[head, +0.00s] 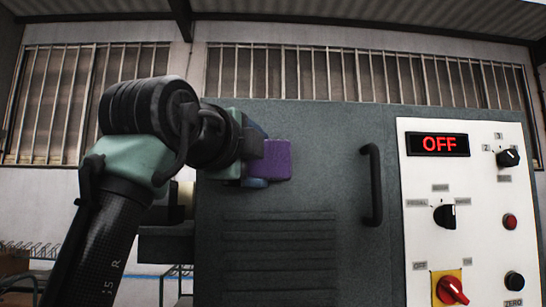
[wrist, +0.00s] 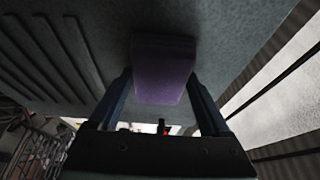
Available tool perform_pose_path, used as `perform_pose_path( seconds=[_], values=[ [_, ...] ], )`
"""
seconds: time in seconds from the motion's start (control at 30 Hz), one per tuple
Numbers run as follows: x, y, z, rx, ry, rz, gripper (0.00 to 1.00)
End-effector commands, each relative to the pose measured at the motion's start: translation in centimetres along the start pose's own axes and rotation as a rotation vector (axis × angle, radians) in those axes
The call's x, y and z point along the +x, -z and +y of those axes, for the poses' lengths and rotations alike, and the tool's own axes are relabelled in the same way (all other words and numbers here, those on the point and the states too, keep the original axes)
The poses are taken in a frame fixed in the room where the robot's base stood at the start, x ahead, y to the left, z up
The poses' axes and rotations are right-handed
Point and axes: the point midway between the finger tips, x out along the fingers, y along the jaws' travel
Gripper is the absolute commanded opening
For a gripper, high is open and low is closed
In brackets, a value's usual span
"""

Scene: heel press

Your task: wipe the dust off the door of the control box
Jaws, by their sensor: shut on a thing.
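The control box door (head: 320,140) is a broad dark grey panel with a black vertical handle (head: 372,185) at its right and louvre slots low down. My gripper (head: 260,158) is at the upper left of the door, shut on a purple block-like pad (head: 277,160). In the wrist view the pad (wrist: 163,65) sits between the two fingers of my gripper (wrist: 162,80), facing the door surface (wrist: 105,35). The pad is at or very near the door; I cannot tell if it touches. I cannot clearly make out dust on the grey surface.
Right of the door is a white control panel (head: 480,205) with a red OFF display (head: 438,145), knobs, buttons and a red switch (head: 452,290). The handle sticks out right of the pad. Barred windows (head: 330,75) line the wall behind.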

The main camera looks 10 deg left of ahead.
Motion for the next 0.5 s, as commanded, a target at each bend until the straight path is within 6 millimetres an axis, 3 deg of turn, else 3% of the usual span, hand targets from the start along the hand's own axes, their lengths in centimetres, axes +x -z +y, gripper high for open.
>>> perform_pose_path(
  seconds=[0.5],
  values=[
    [-1.3, -3.0, 0.1, -0.003, -0.002, -0.006, 0.37]
  ],
)
